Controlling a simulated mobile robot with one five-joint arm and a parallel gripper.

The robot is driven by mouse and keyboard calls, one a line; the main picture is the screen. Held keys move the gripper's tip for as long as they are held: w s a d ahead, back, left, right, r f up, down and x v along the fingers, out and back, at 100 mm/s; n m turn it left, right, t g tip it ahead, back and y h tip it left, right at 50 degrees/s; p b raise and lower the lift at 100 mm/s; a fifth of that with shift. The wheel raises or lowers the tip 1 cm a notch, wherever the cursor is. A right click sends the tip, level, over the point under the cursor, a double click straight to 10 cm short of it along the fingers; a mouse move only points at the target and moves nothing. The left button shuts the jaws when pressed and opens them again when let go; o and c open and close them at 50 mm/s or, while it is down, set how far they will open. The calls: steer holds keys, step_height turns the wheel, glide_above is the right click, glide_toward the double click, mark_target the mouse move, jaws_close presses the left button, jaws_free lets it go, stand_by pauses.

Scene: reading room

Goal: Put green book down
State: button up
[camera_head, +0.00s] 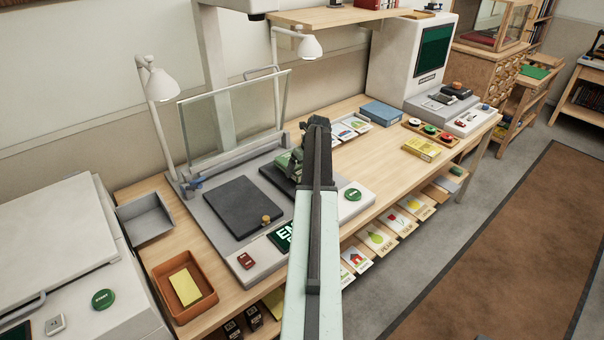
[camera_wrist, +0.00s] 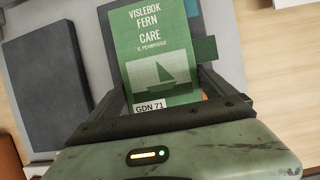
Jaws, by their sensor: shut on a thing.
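The green book (camera_wrist: 155,50) shows a sailboat cover, the title "Vislebok Fern Care" and a white "GDN 71" label. My gripper (camera_wrist: 163,100) is shut on its lower end, a finger at each side. In the head view, my arm hides most of the gripper and book, which are over the right part of the grey book scanner. The scanner has a left dark pad (camera_head: 238,208) and a right dark pad (camera_head: 272,174), partly hidden under the gripper. I cannot tell whether the book touches the right pad.
A raised glass plate (camera_head: 235,110) and two white lamps stand behind the pads. A grey tray (camera_head: 145,222) and an orange-brown tray (camera_head: 205,300) with a yellow item lie at left. A blue box (camera_head: 381,113) and yellow box (camera_head: 421,149) lie right. Some desk between is clear.

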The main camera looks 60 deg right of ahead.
steer(key=shift+s+f+b, duration=0.1)
steer(key=shift+f+b, duration=0.65)
steer(key=shift+f, duration=0.75)
steer(key=o, duration=1.5)
steer(key=shift+r, duration=0.1)
steer(key=p+v, duration=1.1)
steer(key=v, duration=0.1)
steer(key=shift+r+p, duration=0.25)
steer(key=shift+p, duration=0.1)
steer(key=shift+a, duration=0.1)
